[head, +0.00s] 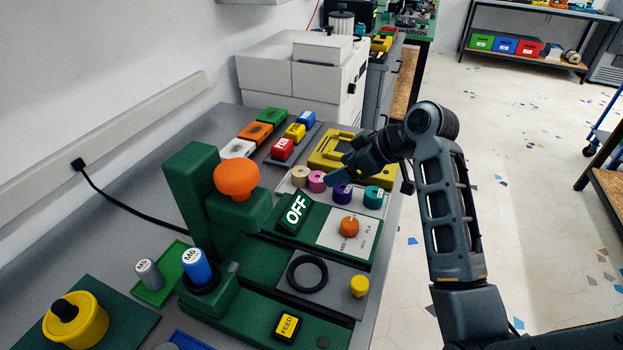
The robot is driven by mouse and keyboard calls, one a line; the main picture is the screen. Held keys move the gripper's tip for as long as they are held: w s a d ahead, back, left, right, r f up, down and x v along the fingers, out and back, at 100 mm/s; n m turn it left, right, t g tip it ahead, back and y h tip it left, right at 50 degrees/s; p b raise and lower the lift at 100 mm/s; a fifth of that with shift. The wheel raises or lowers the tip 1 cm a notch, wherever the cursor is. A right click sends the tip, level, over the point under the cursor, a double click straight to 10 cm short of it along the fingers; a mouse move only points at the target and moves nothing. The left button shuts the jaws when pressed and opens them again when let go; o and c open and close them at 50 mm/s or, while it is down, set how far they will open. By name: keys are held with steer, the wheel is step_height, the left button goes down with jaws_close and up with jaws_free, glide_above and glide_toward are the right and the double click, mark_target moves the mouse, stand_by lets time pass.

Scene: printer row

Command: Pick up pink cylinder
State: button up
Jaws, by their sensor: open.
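The pink cylinder (316,182) stands in a row of short cylinders on a pale tray. A beige cylinder (300,177) is close on its left and a purple cylinder (342,194) is on its right. A teal cylinder (373,197) is at the right end. My gripper (340,173) is open and points down and left, just right of the pink cylinder and over the purple one. It hides part of the tray, and I cannot tell whether it touches anything.
A green machine with an orange knob (237,178) and an OFF display (297,210) stands in front of the row. A yellow tray (335,150) lies behind it. Red, yellow and blue blocks (294,132) and a white printer (300,75) are farther back.

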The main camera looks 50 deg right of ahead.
mark_target(318, 177)
steer(key=x, duration=0.4)
steer(key=p+x, duration=0.1)
steer(key=x, duration=0.1)
steer(key=shift+w+a+r, duration=0.15)
steer(key=shift+a+r, duration=0.15)
steer(key=shift+a, duration=0.1)
steer(key=c, duration=1.1)
